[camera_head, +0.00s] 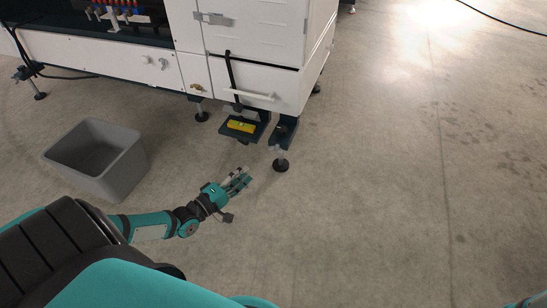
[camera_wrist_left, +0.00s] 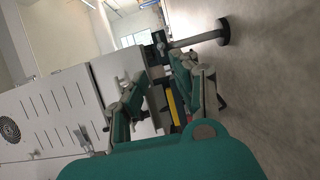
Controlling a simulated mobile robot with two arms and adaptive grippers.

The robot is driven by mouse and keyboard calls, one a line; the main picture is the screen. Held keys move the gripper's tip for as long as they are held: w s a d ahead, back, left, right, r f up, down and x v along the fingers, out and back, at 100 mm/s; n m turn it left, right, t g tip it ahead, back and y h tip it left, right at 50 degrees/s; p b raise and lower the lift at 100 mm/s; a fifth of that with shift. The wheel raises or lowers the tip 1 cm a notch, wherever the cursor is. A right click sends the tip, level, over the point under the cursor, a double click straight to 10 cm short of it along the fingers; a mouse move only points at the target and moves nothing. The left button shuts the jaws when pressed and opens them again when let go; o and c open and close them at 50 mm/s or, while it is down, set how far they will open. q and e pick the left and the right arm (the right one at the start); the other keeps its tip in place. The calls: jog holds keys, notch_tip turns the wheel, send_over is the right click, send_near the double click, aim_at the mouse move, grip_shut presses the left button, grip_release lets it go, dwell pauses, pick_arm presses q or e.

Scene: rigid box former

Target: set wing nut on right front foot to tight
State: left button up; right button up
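The right front foot (camera_head: 281,164) is a metal rod with a dark round pad on the floor, under the near corner of the white machine. It also shows in the left wrist view, with its rod (camera_wrist_left: 195,41) lying sideways and its round pad at the right end.
A yellow spirit level (camera_head: 241,126) lies on a dark bracket under the white machine (camera_head: 262,45), left of the foot. A grey open bin (camera_head: 118,172) stands on the floor at left. The floor right of the foot is clear.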

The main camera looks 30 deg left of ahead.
aim_at(276, 149)
pick_arm(q)
jog(key=w+d+b, duration=0.2)
jog(key=w+b, duration=0.4)
jog(key=w, duration=0.7)
jog(key=shift+b, duration=0.35)
jog(key=shift+s, duration=0.1)
grip_shut()
